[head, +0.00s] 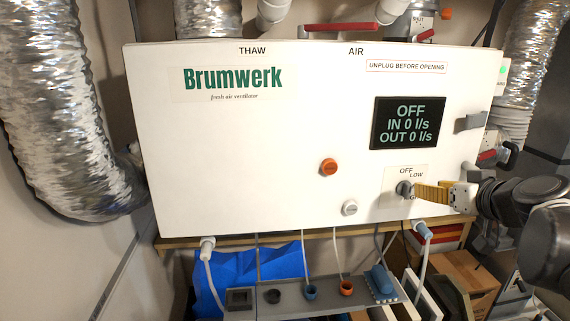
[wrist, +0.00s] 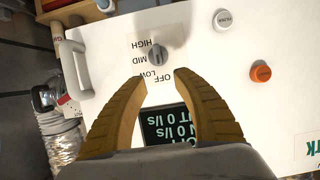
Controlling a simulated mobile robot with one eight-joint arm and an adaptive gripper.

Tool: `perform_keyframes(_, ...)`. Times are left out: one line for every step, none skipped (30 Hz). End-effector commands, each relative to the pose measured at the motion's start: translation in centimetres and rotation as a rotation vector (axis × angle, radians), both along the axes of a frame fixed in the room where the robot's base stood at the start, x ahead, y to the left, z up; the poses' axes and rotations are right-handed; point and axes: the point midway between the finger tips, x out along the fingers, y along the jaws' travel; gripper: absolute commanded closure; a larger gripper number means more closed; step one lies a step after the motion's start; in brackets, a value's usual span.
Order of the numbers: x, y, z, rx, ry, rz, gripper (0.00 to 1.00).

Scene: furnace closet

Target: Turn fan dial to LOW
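The fan dial (head: 404,188) is a small grey knob at the lower right of the white ventilator's front. In the wrist view the dial (wrist: 156,56) has OFF, LOW, MID and HIGH printed beside it. The display (head: 407,123) reads OFF, IN 0 l/s, OUT 0 l/s. My gripper (head: 420,192) has yellow fingers and comes from the right, close to the dial. In the wrist view my gripper (wrist: 162,86) is open and empty, and the dial appears beyond the fingertips, not between them. The fingers partly hide the display there.
An orange button (head: 328,167) and a white FILTER button (head: 349,208) are left of the dial. A grey handle (head: 470,122) sticks out at the panel's right edge. Pipes and hoses hang below, above a grey shelf with several fittings.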

Motion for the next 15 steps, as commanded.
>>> perform_keyframes(0.7, 0.1, -0.3, 0.0, 0.0, 0.002, 0.65)
perform_keyframes(1.2, 0.1, -0.5, -0.001, 0.0, 0.004, 0.65)
perform_keyframes(1.9, 0.2, -0.9, -0.002, 0.0, 0.004, 0.65)
perform_keyframes(2.4, 0.2, -1.1, -0.001, 0.001, 0.004, 0.65)
perform_keyframes(3.0, 0.2, -1.3, 0.0, 0.001, 0.004, 0.65)
perform_keyframes(3.8, 0.3, -1.6, 0.0, 0.0, 0.004, 0.65)
perform_keyframes(4.3, 0.3, -1.9, -0.001, 0.001, 0.004, 0.65)
perform_keyframes(4.9, 0.3, -2.1, 0.0, 0.001, 0.004, 0.65)
perform_keyframes(5.6, 0.4, -2.4, -0.001, 0.001, 0.005, 0.65)
perform_keyframes(6.1, 0.4, -2.6, -0.001, 0.001, 0.004, 0.65)
perform_keyframes(6.6, 0.4, -2.8, 0.0, 0.001, 0.003, 0.65)
perform_keyframes(7.1, 0.4, -3.0, 0.0, 0.001, 0.003, 0.65)
perform_keyframes(7.5, 0.4, -3.2, -0.001, 0.001, 0.004, 0.65)
perform_keyframes(7.9, 0.4, -3.3, -0.001, 0.002, 0.004, 0.65)
perform_keyframes(8.3, 0.4, -3.5, -0.001, 0.002, 0.004, 0.65)
